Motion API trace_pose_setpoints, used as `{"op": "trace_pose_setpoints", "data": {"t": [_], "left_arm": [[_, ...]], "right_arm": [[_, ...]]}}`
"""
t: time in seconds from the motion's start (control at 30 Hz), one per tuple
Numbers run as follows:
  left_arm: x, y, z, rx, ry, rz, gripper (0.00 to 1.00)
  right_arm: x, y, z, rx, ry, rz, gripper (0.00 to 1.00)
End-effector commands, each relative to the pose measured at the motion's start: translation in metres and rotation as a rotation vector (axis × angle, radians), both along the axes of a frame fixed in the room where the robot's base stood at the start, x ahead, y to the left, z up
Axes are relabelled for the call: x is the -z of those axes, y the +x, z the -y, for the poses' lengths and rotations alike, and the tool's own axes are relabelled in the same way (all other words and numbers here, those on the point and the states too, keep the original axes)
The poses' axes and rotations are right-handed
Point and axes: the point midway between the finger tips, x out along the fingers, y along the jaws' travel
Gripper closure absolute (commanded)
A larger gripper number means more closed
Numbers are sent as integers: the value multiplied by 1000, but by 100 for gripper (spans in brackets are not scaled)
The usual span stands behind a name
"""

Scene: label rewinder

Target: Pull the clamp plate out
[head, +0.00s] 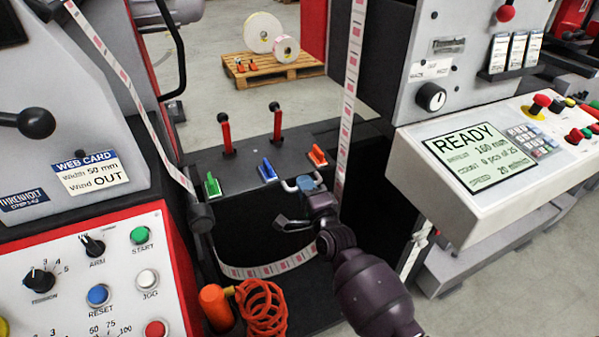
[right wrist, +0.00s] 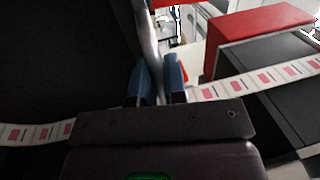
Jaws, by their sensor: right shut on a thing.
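My right gripper (head: 306,184) reaches in from the lower right to the front of the dark bench between the two machines. Its blue fingers are shut on a pale grey bent handle (head: 290,185), which I take to be part of the clamp plate. In the right wrist view the blue fingers (right wrist: 160,82) stand on either side of a grey bar (right wrist: 148,35). The plate beyond the handle is hidden or too dark to tell apart. My left gripper is not in view.
A printed label web (head: 352,80) runs down just behind my right gripper and loops low (head: 270,268). Green (head: 212,185), blue (head: 267,170) and orange (head: 317,155) clips and two red levers (head: 226,135) stand on the bench. A control panel (head: 480,165) juts out at right.

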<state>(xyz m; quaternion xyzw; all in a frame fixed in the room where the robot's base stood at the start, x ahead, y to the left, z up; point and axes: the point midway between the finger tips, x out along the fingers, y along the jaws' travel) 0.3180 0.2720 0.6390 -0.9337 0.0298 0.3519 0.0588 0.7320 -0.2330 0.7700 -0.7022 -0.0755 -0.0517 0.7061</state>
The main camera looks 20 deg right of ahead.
Motion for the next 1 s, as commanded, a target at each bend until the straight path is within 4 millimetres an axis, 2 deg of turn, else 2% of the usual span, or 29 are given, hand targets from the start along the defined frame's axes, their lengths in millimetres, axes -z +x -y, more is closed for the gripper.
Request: {"op": "trace_pose_setpoints", "data": {"t": [0.03,0.2,0.5,0.7,1.0], "left_arm": [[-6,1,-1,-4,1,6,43],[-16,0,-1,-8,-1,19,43],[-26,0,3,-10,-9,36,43],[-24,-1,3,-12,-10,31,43],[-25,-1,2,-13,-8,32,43]], "right_arm": [[-7,-12,2,1,-1,6,100],[-6,-45,2,1,-1,5,100],[-2,-85,3,1,0,2,100],[0,-95,3,0,0,0,100],[2,-97,3,0,0,-3,100]]}}
